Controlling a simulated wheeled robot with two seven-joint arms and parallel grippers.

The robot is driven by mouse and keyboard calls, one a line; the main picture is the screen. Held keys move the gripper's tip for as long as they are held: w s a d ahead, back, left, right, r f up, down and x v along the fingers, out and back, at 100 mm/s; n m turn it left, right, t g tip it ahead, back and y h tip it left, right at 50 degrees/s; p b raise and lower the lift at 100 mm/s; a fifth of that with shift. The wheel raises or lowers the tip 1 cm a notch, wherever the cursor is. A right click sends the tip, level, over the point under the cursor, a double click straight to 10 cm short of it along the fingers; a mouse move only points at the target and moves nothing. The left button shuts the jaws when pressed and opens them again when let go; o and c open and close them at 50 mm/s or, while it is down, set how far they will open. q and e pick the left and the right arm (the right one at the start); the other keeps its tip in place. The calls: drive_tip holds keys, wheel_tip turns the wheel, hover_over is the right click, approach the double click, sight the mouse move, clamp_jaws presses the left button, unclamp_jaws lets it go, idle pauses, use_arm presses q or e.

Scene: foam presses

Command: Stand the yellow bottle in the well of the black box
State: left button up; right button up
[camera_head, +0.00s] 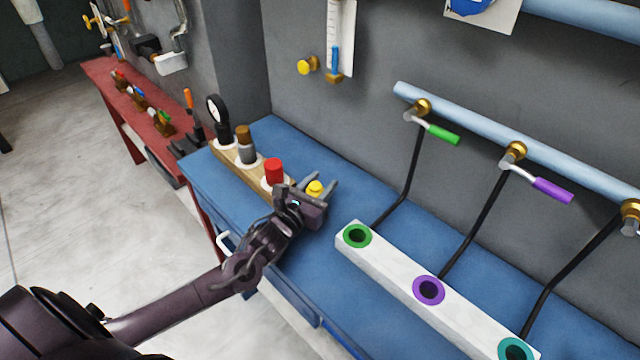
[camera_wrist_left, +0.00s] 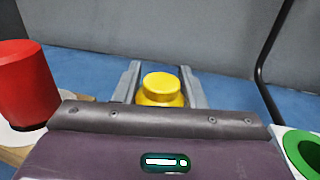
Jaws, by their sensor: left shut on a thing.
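The yellow bottle (camera_head: 315,188) shows its round yellow top between the fingers of my left gripper (camera_head: 320,187), over the blue bench. In the left wrist view the yellow bottle (camera_wrist_left: 162,88) is between the two grey fingers of the left gripper (camera_wrist_left: 163,85), which is shut on it. Its lower part is hidden behind the gripper body, so I cannot tell whether it touches the bench or rack. No black box with a well is recognisable in either view. My right gripper is not in view.
A wooden rack (camera_head: 227,157) holds a gauge (camera_head: 218,115), a brown-topped item (camera_head: 244,140) and a red item (camera_head: 273,171) left of the gripper. A white block (camera_head: 390,267) with coloured rings lies to the right. Pipes with green and purple valve handles line the wall.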

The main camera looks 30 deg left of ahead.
use_arm(q)
drive_tip(key=shift+f, duration=0.1)
drive_tip(key=o, duration=1)
